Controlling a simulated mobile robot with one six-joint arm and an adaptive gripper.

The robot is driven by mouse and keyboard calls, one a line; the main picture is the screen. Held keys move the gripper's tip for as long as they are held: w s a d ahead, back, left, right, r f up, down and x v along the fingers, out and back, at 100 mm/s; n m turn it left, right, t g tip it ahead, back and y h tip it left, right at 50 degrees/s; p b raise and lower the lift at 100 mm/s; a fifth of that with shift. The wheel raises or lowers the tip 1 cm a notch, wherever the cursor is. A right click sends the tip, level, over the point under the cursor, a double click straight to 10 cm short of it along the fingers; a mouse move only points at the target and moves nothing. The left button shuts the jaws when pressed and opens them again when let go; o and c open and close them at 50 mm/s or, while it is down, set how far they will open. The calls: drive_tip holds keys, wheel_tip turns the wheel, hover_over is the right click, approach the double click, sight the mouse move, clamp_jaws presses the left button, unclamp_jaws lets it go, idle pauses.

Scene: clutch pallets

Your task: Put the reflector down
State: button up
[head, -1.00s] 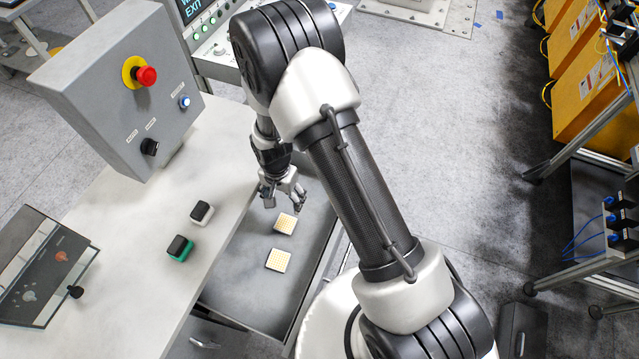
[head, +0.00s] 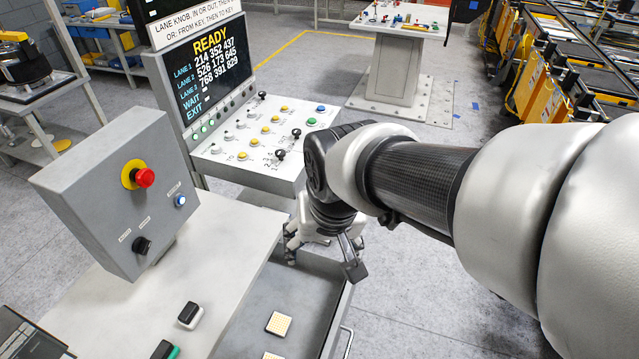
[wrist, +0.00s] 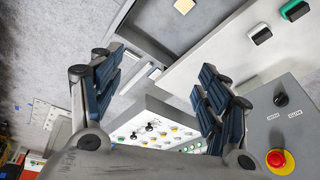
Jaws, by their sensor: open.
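A pale square tile with a yellowish dotted face, which looks like a reflector (head: 278,323), lies flat in the open grey drawer. A second such tile (head: 272,355) is cut off by the bottom edge of the head view. One tile (wrist: 184,5) also shows at the top of the wrist view. My gripper (head: 325,250) is near the far end of the drawer, apart from both tiles.
The drawer (head: 303,300) is pulled out beside a white worktop (head: 215,255). A black-and-white block (head: 189,315) and a black-and-green block (head: 164,350) lie on the worktop. A grey box with a red button (head: 105,195) and a READY console (head: 265,145) stand close by.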

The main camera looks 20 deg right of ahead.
drive_tip(key=s+d+r+n+t, duration=0.1)
drive_tip(key=s+r, duration=0.3)
drive_tip(key=s, duration=0.6)
drive_tip(key=shift+s+d+n, duration=0.2)
drive_tip(key=shift+d+n, duration=0.4)
drive_tip(key=shift+d, duration=0.1)
